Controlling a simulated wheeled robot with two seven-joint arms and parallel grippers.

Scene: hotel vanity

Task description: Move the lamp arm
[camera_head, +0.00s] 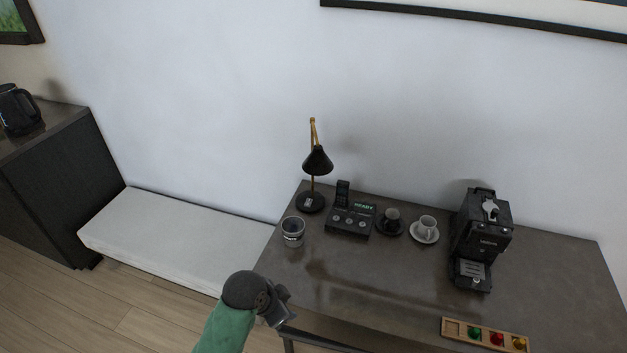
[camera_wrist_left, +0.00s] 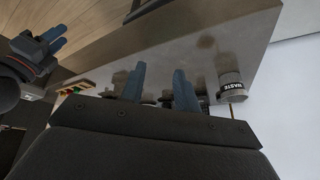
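The desk lamp has a black cone shade (camera_head: 318,161), a thin gold arm (camera_head: 313,132) and a round black base (camera_head: 311,203). It stands upright at the desk's back left, near the wall. In the left wrist view, my left gripper (camera_wrist_left: 160,80) shows two blue fingers apart with nothing between them. In the head view, my left arm's dark wrist (camera_head: 270,298) is at the desk's front left edge, well short of the lamp; its fingertips are unclear there. My right gripper (camera_wrist_left: 58,38) shows at the left wrist view's upper left; its finger gap is unclear.
A waste cup (camera_head: 292,232) stands in front of the lamp. A black phone-like device (camera_head: 351,219), two cups on saucers (camera_head: 428,224), a coffee machine (camera_head: 480,240) and a pod tray (camera_head: 485,335) are farther right. The desk's front middle (camera_head: 370,290) is clear.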

